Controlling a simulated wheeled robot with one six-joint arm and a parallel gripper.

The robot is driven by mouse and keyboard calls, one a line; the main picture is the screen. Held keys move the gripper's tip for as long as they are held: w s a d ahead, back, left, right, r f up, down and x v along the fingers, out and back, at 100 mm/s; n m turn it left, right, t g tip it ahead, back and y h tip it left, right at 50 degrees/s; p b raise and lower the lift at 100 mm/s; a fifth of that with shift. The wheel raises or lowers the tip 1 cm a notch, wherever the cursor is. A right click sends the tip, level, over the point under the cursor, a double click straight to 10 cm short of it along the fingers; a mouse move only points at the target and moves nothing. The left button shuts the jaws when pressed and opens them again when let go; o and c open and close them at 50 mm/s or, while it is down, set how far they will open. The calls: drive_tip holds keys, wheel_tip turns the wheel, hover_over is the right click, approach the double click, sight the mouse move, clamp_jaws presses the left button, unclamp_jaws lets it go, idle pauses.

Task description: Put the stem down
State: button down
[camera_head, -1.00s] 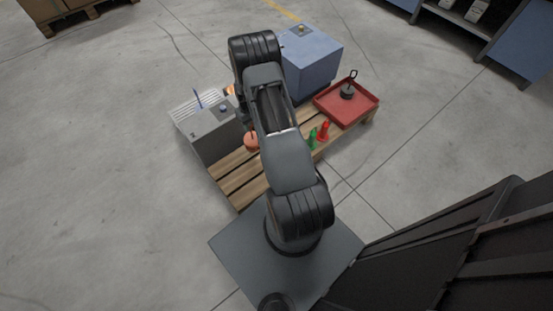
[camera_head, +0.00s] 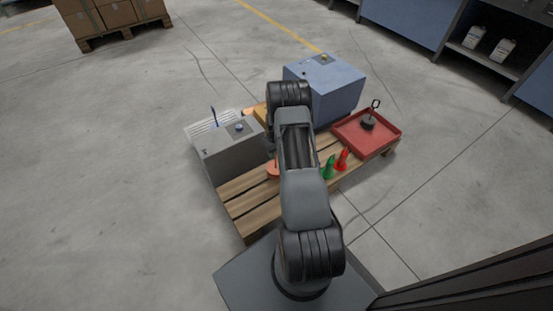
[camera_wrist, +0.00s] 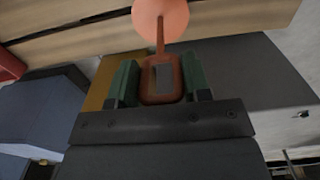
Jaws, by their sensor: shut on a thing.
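My gripper (camera_wrist: 160,82) is shut on an orange-brown stem (camera_wrist: 160,38) in the wrist view. Its block-like handle sits between the two green finger pads, and a thin rod leads to a round salmon disc at its end. In the head view the disc of the stem (camera_head: 273,170) shows just left of my arm, over the wooden pallet (camera_head: 252,207). I cannot tell whether the disc touches the pallet. My gripper is hidden behind my arm in the head view.
A grey box (camera_head: 232,155) stands at the pallet's left, a blue box (camera_head: 340,88) behind. A red tray (camera_head: 388,148) holding a dark weight with a ring (camera_head: 368,122) is at right. Green (camera_head: 328,168) and red (camera_head: 343,159) pieces stand near my arm. The front-left slats are bare.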

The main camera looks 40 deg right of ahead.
drive_tip(key=shift+f+b, duration=0.6)
drive_tip(key=shift+f, duration=1.2)
drive_tip(key=c, duration=0.6)
unclamp_jaws()
drive_tip(key=shift+o, duration=0.2)
wheel_tip(320, 180, up, 12)
drive_tip(key=p, duration=0.4)
drive_tip(key=shift+f, duration=0.2)
drive_tip(key=s+a+r+t, duration=0.1)
drive_tip(key=a+r, duration=0.5)
drive_tip(key=r, duration=0.3)
drive_tip(key=s+a+r, duration=0.2)
drive_tip(key=a+r, duration=0.4)
drive_tip(key=r, duration=0.4)
drive_tip(key=s+a+r+t, duration=0.1)
drive_tip(key=s+a+r, duration=0.3)
drive_tip(key=s+a, duration=0.2)
drive_tip(key=s+a+r, duration=0.5)
drive_tip(key=s+a, duration=0.1)
drive_tip(key=s, duration=0.4)
drive_tip(key=shift+s+n+t+p, duration=0.3)
drive_tip(key=shift+t+p, duration=0.05)
drive_tip(key=shift+t, duration=0.05)
